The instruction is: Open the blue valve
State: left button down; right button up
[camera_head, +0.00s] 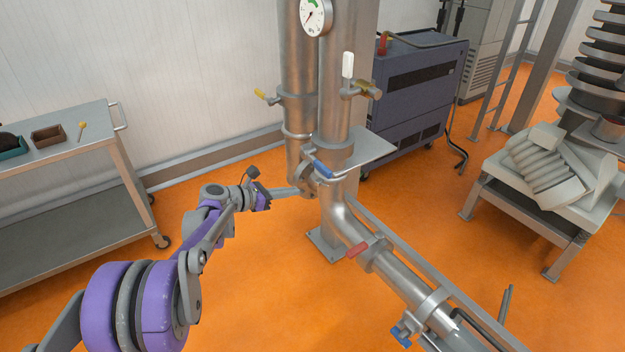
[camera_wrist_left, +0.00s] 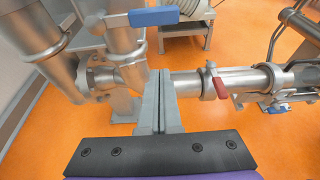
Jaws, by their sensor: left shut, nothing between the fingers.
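A blue valve handle (camera_head: 323,168) sits on the upright steel pipe, in the middle of the head view. In the left wrist view this blue handle (camera_wrist_left: 154,17) lies across the top, beyond my fingertips. A second blue handle (camera_head: 401,336) is on the lower sloping pipe; it also shows small at the right of the left wrist view (camera_wrist_left: 278,108). My left gripper (camera_head: 303,191) is shut and empty, its fingers pointing right, just below and left of the upper blue handle. In the left wrist view the fingers (camera_wrist_left: 160,76) are together, and I see no contact with the handle.
A red handle (camera_head: 357,249) is on the sloping pipe (camera_head: 400,279). A yellow-tipped handle (camera_head: 261,94) and a gauge (camera_head: 315,16) are higher up. A steel cart (camera_head: 75,141) stands left. Orange floor is free between cart and pipes.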

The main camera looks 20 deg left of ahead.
aim_at(319, 161)
pick_arm(q)
jog(key=w+d+p, duration=0.2)
jog(key=w+d, duration=0.3)
jog(key=w, duration=0.2)
jog(key=shift+w+d+r, duration=0.3)
jog(key=shift+d+r, duration=0.05)
pick_arm(e)
jog(key=r, duration=0.1)
jog(key=w+r, duration=0.1)
jog(key=r, duration=0.1)
jog(key=shift+w+r, duration=0.15)
jog(key=shift+r, duration=0.05)
